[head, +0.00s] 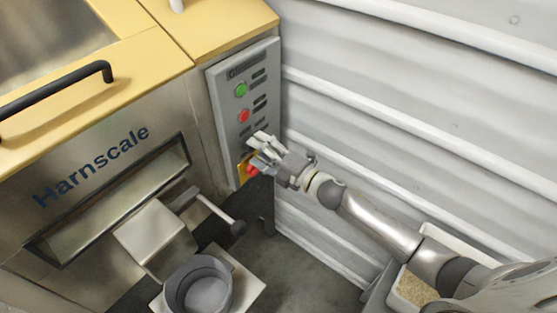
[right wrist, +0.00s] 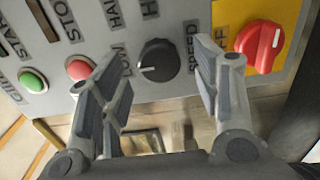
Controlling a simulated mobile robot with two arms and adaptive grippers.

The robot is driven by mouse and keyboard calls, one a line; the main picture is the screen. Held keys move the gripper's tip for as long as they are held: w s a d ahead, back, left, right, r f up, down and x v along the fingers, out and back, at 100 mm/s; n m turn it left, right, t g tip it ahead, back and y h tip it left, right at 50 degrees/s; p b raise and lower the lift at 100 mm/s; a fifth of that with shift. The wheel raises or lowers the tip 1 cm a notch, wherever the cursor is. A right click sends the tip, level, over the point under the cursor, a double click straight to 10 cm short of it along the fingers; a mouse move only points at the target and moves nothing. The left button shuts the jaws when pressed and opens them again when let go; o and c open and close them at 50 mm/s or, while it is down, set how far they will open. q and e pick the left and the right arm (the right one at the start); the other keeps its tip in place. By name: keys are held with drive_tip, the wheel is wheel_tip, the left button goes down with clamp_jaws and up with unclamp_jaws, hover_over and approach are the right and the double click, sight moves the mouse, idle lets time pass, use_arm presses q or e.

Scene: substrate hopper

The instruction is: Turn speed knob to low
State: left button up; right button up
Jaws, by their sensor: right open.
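The speed knob (right wrist: 159,60) is black and round, with a white pointer mark that faces left in the right wrist view. The label SPEED stands to its right, and a label on its left is partly covered by a finger. My right gripper (right wrist: 160,54) is open, with one finger on each side of the knob; I cannot tell whether either finger touches it. In the head view my right gripper (head: 262,143) is in front of the grey control panel (head: 222,102) and hides the knob. My left gripper is not in view.
A green button (right wrist: 33,80) and a red button (right wrist: 80,68) lie left of the knob. A red rotary switch (right wrist: 262,45) on a yellow plate lies close to the right finger. A lever with a black ball (head: 238,228) and a grey pot (head: 197,284) are below the panel.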

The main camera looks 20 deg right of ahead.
drive_tip(key=v, duration=1.1)
idle(0.3)
